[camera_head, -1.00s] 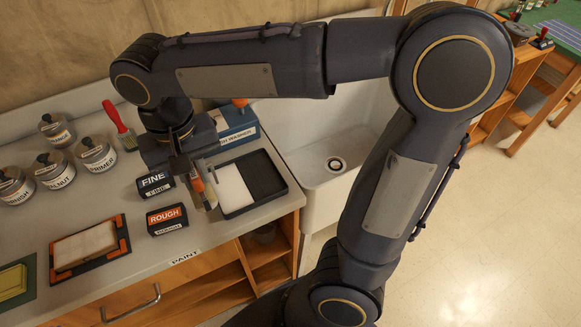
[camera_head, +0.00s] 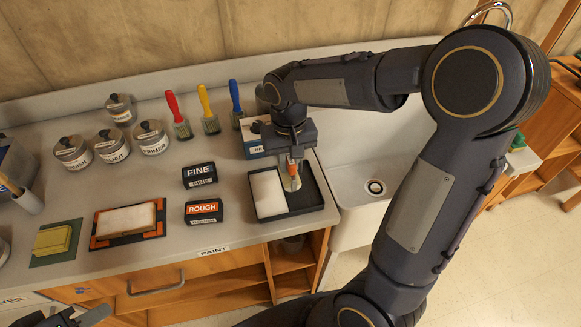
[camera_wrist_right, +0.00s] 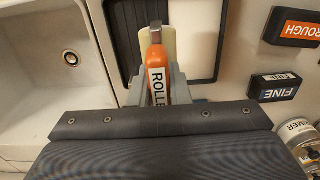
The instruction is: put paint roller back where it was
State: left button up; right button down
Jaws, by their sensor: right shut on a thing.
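My right gripper (camera_head: 292,158) points down over the black tray (camera_head: 318,196) and is shut on the paint roller (camera_head: 291,176). In the right wrist view the roller's orange handle (camera_wrist_right: 156,58), marked with "ROLL…", is between the fingers (camera_wrist_right: 160,90). A pale roller sleeve shows beyond the handle. The tray has a white part on the left and a dark part on the right. The roller is over the dark part; I cannot tell whether it touches it. My left gripper (camera_head: 82,317) is partly visible at the bottom left edge, its jaws unclear.
FINE (camera_head: 199,174) and ROUGH (camera_head: 203,211) blocks stand left of the tray. The sink (camera_head: 360,160) is right of the tray.

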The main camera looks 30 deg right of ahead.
jog(key=shift+w+d+f, duration=0.1)
jog(key=shift+d+f, duration=0.05)
jog(key=shift+f, duration=0.8)
jog(key=shift+d+f, duration=0.1)
jog(key=shift+f, duration=0.8)
jog(key=shift+f, duration=0.2)
jog(key=c, duration=1.4)
grip_release()
jog(key=shift+o, duration=0.2)
